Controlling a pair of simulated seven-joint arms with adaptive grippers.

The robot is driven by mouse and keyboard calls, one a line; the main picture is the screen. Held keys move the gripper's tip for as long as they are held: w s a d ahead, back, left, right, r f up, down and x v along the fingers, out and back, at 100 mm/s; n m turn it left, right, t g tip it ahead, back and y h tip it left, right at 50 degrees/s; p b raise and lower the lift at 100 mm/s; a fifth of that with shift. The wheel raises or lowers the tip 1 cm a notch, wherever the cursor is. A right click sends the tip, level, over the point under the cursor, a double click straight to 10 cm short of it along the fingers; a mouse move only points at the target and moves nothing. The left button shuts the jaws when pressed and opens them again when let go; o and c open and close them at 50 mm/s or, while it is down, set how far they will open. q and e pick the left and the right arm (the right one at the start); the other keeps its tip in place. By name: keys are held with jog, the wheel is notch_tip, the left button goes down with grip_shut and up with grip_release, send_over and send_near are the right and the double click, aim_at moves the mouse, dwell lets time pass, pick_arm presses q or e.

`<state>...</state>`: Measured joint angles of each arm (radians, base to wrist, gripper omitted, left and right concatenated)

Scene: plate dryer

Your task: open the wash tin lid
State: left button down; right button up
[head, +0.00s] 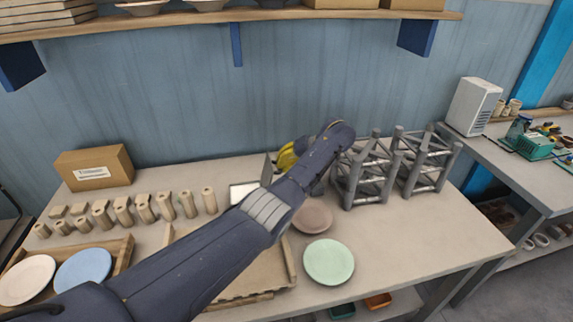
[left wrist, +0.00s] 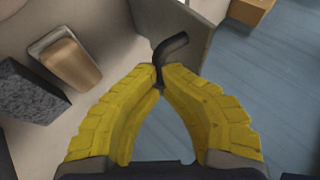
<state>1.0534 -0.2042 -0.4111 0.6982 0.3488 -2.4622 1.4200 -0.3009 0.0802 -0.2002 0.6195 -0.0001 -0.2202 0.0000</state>
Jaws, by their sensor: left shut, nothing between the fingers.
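The wash tin (head: 241,193) is a pale metal box at the middle back of the table, partly hidden behind my left arm. Its lid (head: 268,167) appears as a thin grey panel standing up at the tin's right side. In the left wrist view the grey panel (left wrist: 190,28) shows with a black hooked handle (left wrist: 172,48). My left gripper (head: 286,156) is yellow, at the right of the panel. Its fingertips (left wrist: 160,84) meet, empty, right by the handle's lower end; contact is unclear. My right gripper is out of view.
Grey lattice racks (head: 378,172) stand right of my left gripper. A brown plate (head: 312,218) and a green plate (head: 329,262) lie in front. A tan block (left wrist: 70,72) and dark speckled block (left wrist: 28,92) show in the wrist view. The table's right front is clear.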

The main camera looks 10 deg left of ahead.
pick_arm(q)
jog(key=shift+s+a+f, duration=0.15)
jog(key=shift+s+f, duration=0.1)
jog(key=shift+f, duration=0.6)
jog(key=c, duration=1.8)
grip_release()
jog(key=shift+w, duration=0.1)
jog(key=shift+o, duration=1.7)
jog(key=shift+r, duration=0.2)
jog(key=w+v, duration=0.1)
jog(key=v, duration=1.1)
jog(key=shift+s, duration=0.35)
jog(key=shift+r, duration=0.1)
